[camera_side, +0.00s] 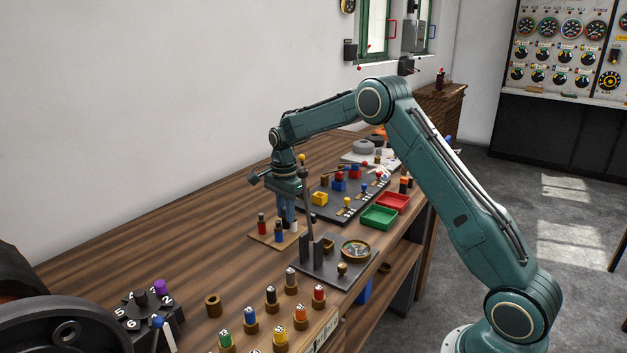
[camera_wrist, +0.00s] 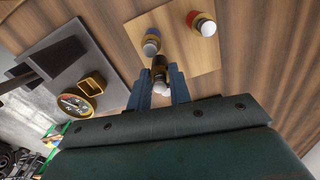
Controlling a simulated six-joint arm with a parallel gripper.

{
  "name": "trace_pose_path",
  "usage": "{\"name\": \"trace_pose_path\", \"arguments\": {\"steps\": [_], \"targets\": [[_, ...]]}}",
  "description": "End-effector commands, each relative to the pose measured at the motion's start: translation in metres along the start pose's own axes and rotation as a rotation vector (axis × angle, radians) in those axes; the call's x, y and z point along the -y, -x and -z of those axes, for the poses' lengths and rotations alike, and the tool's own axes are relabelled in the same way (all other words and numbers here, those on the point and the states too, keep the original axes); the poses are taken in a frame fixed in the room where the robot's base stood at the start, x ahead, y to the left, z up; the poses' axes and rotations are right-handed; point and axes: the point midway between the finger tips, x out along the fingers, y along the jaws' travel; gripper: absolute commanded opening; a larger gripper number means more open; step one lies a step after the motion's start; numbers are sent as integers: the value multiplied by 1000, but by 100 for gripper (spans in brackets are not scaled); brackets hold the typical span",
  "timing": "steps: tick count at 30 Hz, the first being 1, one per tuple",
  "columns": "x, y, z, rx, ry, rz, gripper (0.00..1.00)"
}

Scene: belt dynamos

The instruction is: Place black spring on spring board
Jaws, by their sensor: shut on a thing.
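The spring board is the small light wooden board (camera_side: 262,237) on the bench; it also shows in the wrist view (camera_wrist: 185,62). A red spring (camera_side: 262,224) and a blue spring (camera_side: 278,232) stand on it. My gripper (camera_side: 288,219) points down over the board's right part. In the wrist view my gripper (camera_wrist: 160,85) is shut on the black spring (camera_wrist: 159,70), a dark piece with a pale end, beside the blue spring. Its lower end is over the board, but I cannot tell whether it touches. In the side view the fingers mostly hide it.
A dark plate (camera_side: 335,270) with an upright lever and a round gauge (camera_side: 356,251) stands close to the board. Several coloured pieces in brass holders stand on a front board (camera_side: 290,335). Green (camera_side: 379,217) and red (camera_side: 395,202) trays lie beyond. Bare bench lies left.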

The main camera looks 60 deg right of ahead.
Motion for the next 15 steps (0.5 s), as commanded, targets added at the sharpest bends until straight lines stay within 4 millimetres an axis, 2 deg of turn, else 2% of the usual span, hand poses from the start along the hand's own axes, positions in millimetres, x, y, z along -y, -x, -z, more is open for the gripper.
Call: {"name": "trace_pose_path", "arguments": {"steps": [6,15], "targets": [[0,-21,0,0,0,1,0],[0,-22,0,0,0,2,0]]}}
